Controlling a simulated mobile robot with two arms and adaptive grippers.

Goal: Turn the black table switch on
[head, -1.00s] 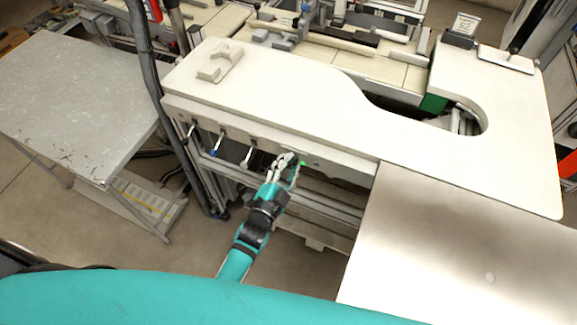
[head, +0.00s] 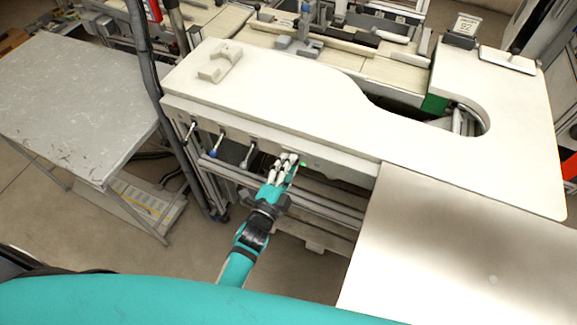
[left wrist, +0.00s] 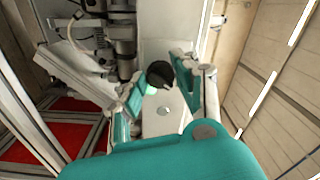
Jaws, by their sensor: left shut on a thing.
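The black table switch (left wrist: 161,74) shows as a dark round knob between the fingers of my left gripper (left wrist: 165,88) in the left wrist view. A small green light glows beside it. In the head view, my left gripper (head: 287,160) is at the front edge of the white table (head: 300,95), shut on the switch; its fingers hide the knob there. The green light (head: 303,164) shows just right of the fingers. I cannot tell which position the switch is in. My right gripper is in neither view.
A grey side table (head: 75,100) stands at left and a metal panel (head: 450,250) at right.

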